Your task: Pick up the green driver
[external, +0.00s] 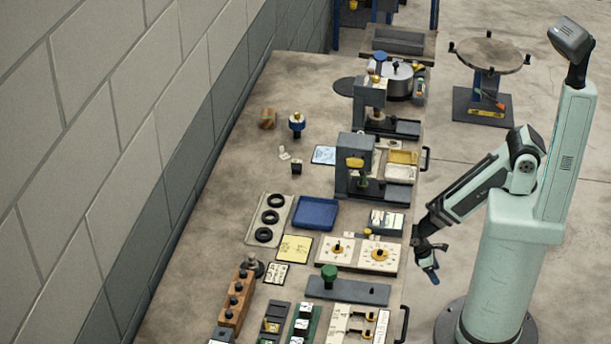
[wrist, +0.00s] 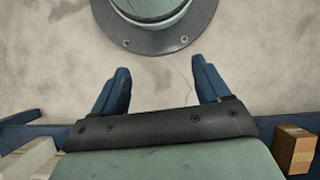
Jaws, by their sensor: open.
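A green, knob-like handle (external: 329,272) stands upright on a flat dark grey plate near the table's right edge; it is the clearest green tool-like thing, but I cannot tell for sure that it is the driver. Its lower end is hidden. My gripper (external: 431,264) is beyond the table's right edge, to the right of the green handle and well apart from it. In the wrist view, the two blue fingers of my gripper (wrist: 160,70) are spread apart with nothing between them. That view shows floor and my base, and no green driver.
The table (external: 225,165) is crowded along its right side. A blue tray (external: 316,213), dial board (external: 358,253), grey upright fixtures (external: 352,160) and wooden block (external: 236,300) surround the area. A black handle (external: 404,323) juts from the edge. A wall runs along the left.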

